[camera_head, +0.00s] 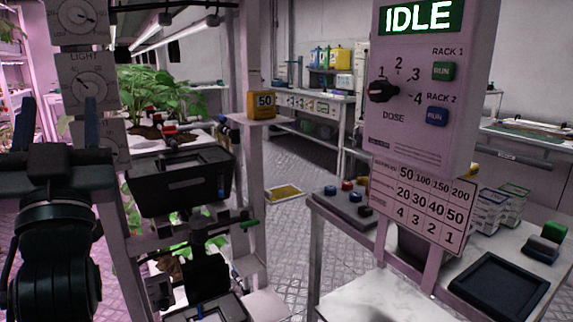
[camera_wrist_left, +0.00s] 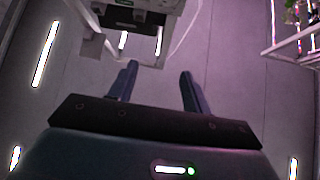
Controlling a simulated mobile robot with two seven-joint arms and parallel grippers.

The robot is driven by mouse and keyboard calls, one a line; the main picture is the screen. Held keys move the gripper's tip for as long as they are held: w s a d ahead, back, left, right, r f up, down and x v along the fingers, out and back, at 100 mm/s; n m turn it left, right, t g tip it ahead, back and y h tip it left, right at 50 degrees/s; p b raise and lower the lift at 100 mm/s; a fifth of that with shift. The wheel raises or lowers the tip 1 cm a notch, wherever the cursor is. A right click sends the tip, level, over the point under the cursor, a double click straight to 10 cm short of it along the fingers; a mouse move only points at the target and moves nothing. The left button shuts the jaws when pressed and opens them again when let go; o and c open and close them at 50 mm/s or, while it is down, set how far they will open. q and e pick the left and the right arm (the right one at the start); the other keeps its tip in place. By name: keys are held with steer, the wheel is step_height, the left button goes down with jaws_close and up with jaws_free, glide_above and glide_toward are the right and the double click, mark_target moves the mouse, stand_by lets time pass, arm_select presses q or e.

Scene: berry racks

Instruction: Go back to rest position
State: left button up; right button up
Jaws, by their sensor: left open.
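My left gripper (camera_head: 60,104) is at the left side of the head view, with its two dark fingers pointing up and spread apart. Nothing is between them. It is in front of the post with the dials. In the left wrist view my left gripper (camera_wrist_left: 159,68) shows the same two fingers, open and empty, with bare grey surface behind them. My right gripper does not show in either view.
A dial post (camera_head: 86,82) stands close to my left gripper. A plant rack with a black bin (camera_head: 182,186) is right of it. A control panel (camera_head: 425,105) reading IDLE stands over a white table (camera_head: 375,292) with a black tray (camera_head: 500,288). Floor is open between.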

arm_select(q)
steer(key=w+d+f+m+g+h+p, duration=0.2)
steer(key=w+d+f+m+h+p, duration=0.15)
steer(key=f+h, duration=0.4)
steer(key=w+d+f+m+g+h+p, duration=0.3)
steer(key=w+f+h+p, duration=0.15)
steer(key=f, duration=0.55)
steer(key=s+d+f+g+h+p, duration=0.1)
steer(key=s+f+g+p, duration=0.3)
steer(key=s+f, duration=0.5)
steer(key=s+d+f+g+h+p, duration=0.1)
steer(key=s+d+f+g+p, duration=0.3)
steer(key=s+f, duration=0.6)
step_height(320, 180, down, 4)
steer(key=shift+s+g+h, duration=0.25)
steer(key=shift+g+h, duration=0.05)
steer(key=shift+h, duration=0.1)
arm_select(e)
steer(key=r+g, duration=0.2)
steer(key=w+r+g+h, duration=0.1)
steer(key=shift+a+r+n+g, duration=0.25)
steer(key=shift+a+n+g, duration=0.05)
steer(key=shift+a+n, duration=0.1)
